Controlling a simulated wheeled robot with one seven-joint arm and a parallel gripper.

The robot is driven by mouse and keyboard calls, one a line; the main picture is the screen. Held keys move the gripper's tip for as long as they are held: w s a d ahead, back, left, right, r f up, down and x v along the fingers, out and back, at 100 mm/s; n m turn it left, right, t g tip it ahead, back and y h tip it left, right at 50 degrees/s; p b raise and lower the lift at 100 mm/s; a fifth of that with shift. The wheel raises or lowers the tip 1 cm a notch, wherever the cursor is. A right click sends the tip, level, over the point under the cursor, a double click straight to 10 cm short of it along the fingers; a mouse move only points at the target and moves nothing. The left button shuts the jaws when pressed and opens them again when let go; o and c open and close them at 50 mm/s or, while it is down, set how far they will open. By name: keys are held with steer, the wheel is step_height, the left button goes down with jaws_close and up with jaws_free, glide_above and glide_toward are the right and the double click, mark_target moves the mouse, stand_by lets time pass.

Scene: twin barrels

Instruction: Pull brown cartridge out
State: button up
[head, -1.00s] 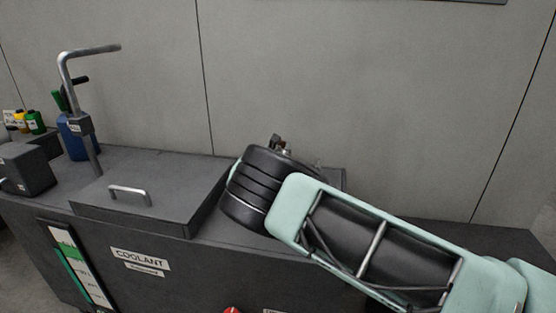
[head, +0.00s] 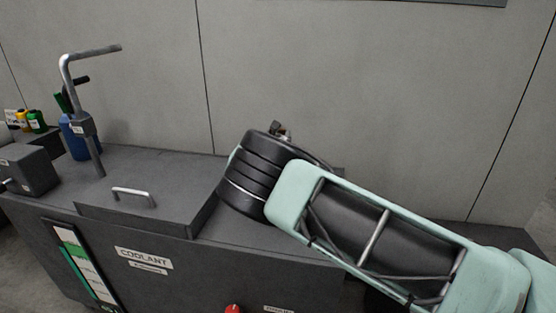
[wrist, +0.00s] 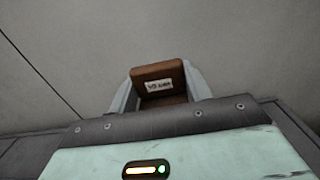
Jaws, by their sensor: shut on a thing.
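The brown cartridge (wrist: 158,72) shows in the wrist view as a brown block with a small white label. My gripper (wrist: 160,88) is shut on it, with a grey finger at each side. The block's lower part is hidden behind my wrist housing. Whether the cartridge is still inside a slot cannot be told.
A dark coolant tank (head: 190,262) with a handled lid (head: 140,210) stands below and left of my arm. A bent metal pipe (head: 88,95) rises at its left, next to a blue container (head: 74,138). A plain grey wall (head: 330,80) is behind.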

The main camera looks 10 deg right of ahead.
steer(key=shift+r+p, duration=0.9)
steer(key=shift+r, duration=0.75)
